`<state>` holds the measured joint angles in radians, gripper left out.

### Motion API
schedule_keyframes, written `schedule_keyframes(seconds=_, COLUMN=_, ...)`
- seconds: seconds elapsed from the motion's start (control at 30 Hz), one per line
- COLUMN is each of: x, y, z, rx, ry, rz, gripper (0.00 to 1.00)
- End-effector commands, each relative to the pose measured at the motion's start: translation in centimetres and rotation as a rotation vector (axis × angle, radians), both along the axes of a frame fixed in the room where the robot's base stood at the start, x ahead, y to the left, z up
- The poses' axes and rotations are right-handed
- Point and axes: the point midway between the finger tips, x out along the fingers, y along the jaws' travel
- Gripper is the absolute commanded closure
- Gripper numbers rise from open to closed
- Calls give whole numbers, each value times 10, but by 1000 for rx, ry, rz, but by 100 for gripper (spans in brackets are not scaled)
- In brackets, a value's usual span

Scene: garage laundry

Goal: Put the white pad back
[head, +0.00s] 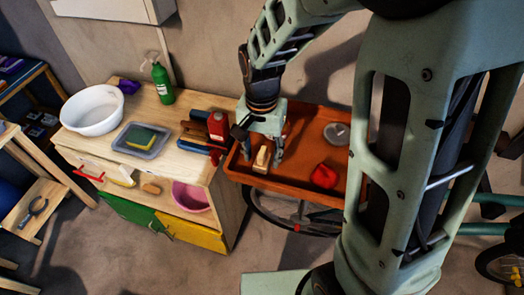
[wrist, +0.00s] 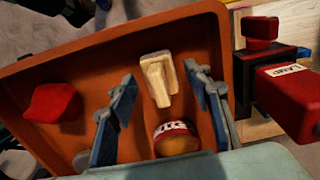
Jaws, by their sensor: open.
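A small cream-white block (head: 262,158), the palest small thing near my gripper, lies in the orange tray; I cannot tell for sure that it is the white pad. In the wrist view the block (wrist: 158,80) has a stepped, wedge-like shape. My gripper (head: 262,148) is over the tray's left part, open and empty. In the wrist view its blue-grey fingers (wrist: 157,82) stand apart on either side of the block, with no clear contact. Another pale flat thing (head: 122,174) shows at the open drawer of the wooden cabinet (head: 205,160).
The orange tray (head: 303,118) also holds a red lump (head: 323,177), a grey disc (head: 337,133) and a red-banded round item (wrist: 175,138). A red container (head: 216,126) stands close left. The cabinet top bears a white basin (head: 92,110), green bottle (head: 162,82) and sponge tray (head: 157,149).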

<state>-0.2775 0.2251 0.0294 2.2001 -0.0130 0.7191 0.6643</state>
Motion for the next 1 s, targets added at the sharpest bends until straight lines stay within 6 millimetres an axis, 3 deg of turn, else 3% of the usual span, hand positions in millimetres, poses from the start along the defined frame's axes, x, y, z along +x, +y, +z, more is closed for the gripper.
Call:
schedule_keyframes(seconds=0.17, x=1, y=0, z=14, rx=1, ry=-5, rz=0, gripper=54)
schedule_keyframes(seconds=0.6, x=1, y=0, z=101, rx=1, ry=-5, rz=0, gripper=54)
schedule_keyframes(seconds=0.8, x=1, y=0, z=118, rx=0, ry=-1, rz=0, gripper=54)
schedule_keyframes(seconds=1.0, x=0, y=0, z=121, rx=0, ry=-1, rz=0, gripper=54)
